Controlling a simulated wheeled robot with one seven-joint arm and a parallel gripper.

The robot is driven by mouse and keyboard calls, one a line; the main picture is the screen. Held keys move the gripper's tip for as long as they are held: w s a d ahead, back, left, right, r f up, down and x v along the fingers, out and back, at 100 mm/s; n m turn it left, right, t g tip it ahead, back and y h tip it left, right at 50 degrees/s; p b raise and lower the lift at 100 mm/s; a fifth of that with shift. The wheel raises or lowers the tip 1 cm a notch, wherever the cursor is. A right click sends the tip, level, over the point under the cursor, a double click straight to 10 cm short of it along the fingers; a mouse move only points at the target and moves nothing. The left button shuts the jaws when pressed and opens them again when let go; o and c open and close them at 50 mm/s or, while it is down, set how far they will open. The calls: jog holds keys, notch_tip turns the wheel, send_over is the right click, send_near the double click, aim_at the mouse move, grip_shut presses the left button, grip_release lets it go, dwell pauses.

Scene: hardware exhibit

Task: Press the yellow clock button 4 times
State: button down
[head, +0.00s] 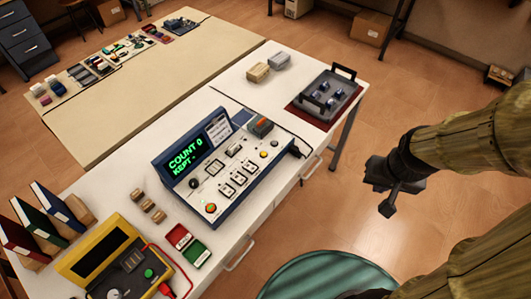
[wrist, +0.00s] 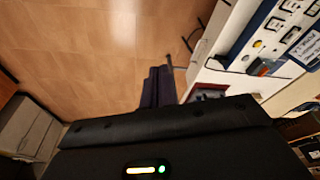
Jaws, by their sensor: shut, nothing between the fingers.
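A blue-framed console (head: 226,205) stands on the white table in the head view, with a dark screen (head: 187,155) reading "COUNT 0" and "KEPT -" in green. A small round yellow button (head: 263,154) sits near the right end of its sloped panel. It also shows in the wrist view (wrist: 257,44) at upper right. My gripper (head: 387,208) is right of the table, over open floor and well apart from the console. Its dark fingers (wrist: 158,86) are shut and empty in the wrist view. Labels near the button are too small to read.
A yellow meter (head: 112,262) and red and green trays (head: 195,252) lie left. A handled dark tray (head: 325,100) is at the table's far right. Floor between gripper and table looks clear.

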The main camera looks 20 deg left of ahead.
jog(key=w+a+f+m+t+b, duration=0.1)
jog(key=w+a+f+m, duration=0.2)
jog(key=w+a, duration=0.35)
jog(key=m+t+y+b, duration=0.2)
jog(key=m+y+b, duration=0.35)
jog(key=m, duration=0.85)
send_over(264, 153)
jog(key=p, duration=0.2)
notch_tip(264, 153, down, 12)
jog(key=y, duration=0.2)
jog(key=shift+s+d+r+h, duration=0.15)
jog(key=shift+s+d+h, duration=0.1)
jog(key=shift+s+d, duration=0.15)
notch_tip(264, 153, down, 9)
jog(key=b, duration=0.7)
jog(key=shift+f+b, duration=0.35)
jog(key=shift+b, duration=0.05)
